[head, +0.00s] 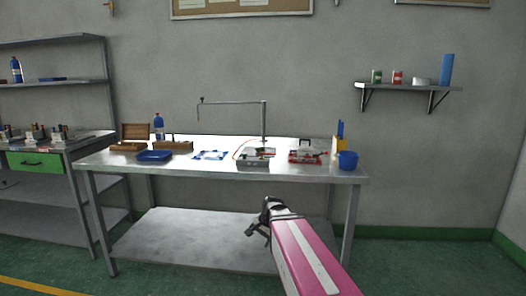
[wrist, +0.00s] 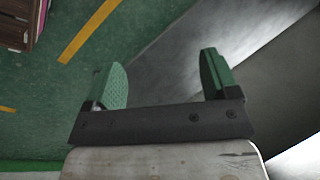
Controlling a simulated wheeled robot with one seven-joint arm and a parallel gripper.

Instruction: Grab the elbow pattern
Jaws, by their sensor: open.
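I cannot make out an elbow pattern for certain in either view; the items on the workbench are too small to tell apart. The metal workbench (head: 220,172) stands ahead. It carries a blue tray (head: 155,156), a blue-and-white flat item (head: 210,155), a grey device (head: 254,156) and a red-and-grey item (head: 307,157). My gripper (head: 252,229) is in front of the bench and below its top. In the wrist view my gripper (wrist: 164,82) is open, with two green pads wide apart and nothing between them.
A thin metal stand (head: 264,120) rises from the bench. A blue cup (head: 348,160) stands at its right end, wooden boxes (head: 135,136) at its left. A lower shelf (head: 190,235) lies under the top. A side bench with a green drawer (head: 35,162) is at left.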

